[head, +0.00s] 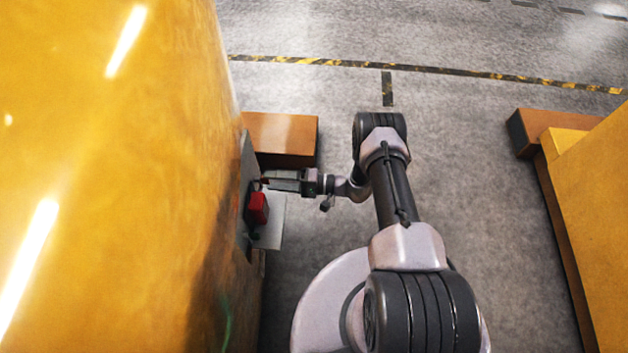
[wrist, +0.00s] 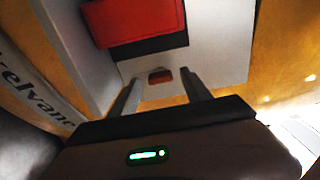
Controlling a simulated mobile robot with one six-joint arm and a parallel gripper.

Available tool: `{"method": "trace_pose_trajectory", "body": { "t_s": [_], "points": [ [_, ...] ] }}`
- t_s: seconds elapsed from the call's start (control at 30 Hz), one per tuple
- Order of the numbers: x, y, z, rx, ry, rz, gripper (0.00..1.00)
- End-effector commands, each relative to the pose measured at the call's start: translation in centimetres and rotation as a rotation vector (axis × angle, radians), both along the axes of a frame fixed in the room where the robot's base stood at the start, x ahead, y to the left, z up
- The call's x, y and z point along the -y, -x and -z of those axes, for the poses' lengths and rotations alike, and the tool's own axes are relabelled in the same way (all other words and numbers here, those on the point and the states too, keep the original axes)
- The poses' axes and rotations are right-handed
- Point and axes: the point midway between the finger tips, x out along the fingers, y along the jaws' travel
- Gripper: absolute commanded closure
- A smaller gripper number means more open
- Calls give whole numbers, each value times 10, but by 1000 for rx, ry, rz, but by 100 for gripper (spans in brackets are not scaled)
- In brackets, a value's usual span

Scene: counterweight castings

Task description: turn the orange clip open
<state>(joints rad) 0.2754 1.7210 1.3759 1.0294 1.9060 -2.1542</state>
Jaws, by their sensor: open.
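The orange clip (wrist: 160,76) is a small orange-brown piece on a pale grey plate (wrist: 222,50) in the wrist view. It lies between and just beyond the two fingertips of my gripper (wrist: 161,84). The fingers are open, one on each side of it, and I see no contact. In the head view my gripper (head: 284,182) points left at the yellow casting (head: 130,170), close to its plate. The clip is too small to make out there.
A red block (head: 258,208) sits on the plate just below my gripper in the head view; it also shows in the wrist view (wrist: 133,20). An orange-brown block (head: 283,135) lies behind. Another yellow casting (head: 595,190) stands at right.

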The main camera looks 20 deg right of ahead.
Motion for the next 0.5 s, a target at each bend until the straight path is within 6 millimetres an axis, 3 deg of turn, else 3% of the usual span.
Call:
{"method": "trace_pose_trajectory", "body": {
  "t_s": [0.3,0.5],
  "points": [
    [87,30,-2,1,-1,8,44],
    [134,48,-1,2,1,5,44]
  ]
}}
